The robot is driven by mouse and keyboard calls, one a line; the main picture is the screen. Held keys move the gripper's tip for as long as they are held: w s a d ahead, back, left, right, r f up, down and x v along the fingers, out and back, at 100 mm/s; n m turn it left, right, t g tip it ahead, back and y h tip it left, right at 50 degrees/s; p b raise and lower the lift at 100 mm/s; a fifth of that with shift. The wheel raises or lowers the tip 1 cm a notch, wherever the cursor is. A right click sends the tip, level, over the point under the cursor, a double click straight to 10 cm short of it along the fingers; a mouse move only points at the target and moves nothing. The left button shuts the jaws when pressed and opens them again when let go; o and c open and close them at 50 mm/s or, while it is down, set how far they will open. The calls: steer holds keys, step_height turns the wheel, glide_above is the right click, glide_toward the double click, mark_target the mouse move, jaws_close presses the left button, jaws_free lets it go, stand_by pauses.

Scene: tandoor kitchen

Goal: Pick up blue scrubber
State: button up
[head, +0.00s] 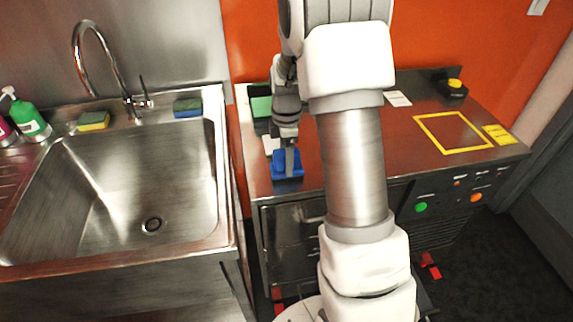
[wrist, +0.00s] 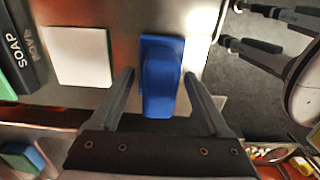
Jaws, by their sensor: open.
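The blue scrubber (head: 288,167) lies on the steel counter near its front left corner, with my arm reaching down over it. It also shows in the wrist view (wrist: 162,80) as a blue block with a raised, rounded grip on a flat base. My gripper (wrist: 158,76) is open, with one finger on each side of the scrubber's raised part. A gap shows between each finger and the scrubber. In the head view my gripper (head: 289,160) is right at the scrubber and partly hides it.
A white square (wrist: 77,56) and a dark box marked SOAP (wrist: 24,48) lie left of the scrubber in the wrist view. A sink (head: 120,185) stands to the left, with sponges (head: 94,121) on its rim. A yellow-framed counter area (head: 453,131) is clear at right.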

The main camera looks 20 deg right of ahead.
jaws_close()
steer(key=shift+r, duration=0.15)
step_height(320, 180, up, 4)
steer(key=shift+r, duration=0.15)
steer(key=s+d+r, duration=0.6)
steer(key=s+d, duration=0.1)
steer(key=s, duration=0.1)
steer(key=shift+s+d+r, duration=0.25)
steer(key=shift+s+d, duration=0.1)
steer(key=shift+s, duration=0.05)
